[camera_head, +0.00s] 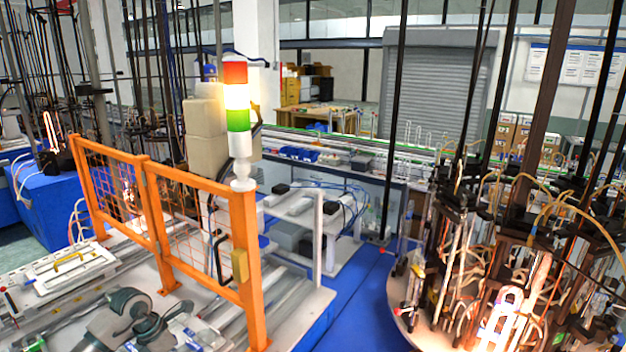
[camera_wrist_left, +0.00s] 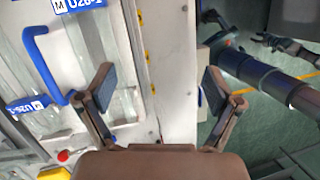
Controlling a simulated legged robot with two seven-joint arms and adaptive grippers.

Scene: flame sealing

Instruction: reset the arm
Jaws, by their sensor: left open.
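My left gripper (camera_wrist_left: 158,88) shows in the left wrist view with its two brown fingers and dark pads spread apart. It is open, with nothing between the pads. Below and between the fingers is a pale machine surface with a light vertical panel. In the head view a grey arm link (camera_head: 130,315), which looks like mine, shows at the lower left over the white bench. The left fingertips cannot be made out there. My right gripper is not identifiable in either view.
An orange mesh fence (camera_head: 170,205) and a lit signal tower (camera_head: 238,110) stand near the bench. A round machine with glowing glass (camera_head: 500,320) is at the right. In the wrist view, a blue handle (camera_wrist_left: 42,65) and a red button (camera_wrist_left: 63,156) lie left of the gripper.

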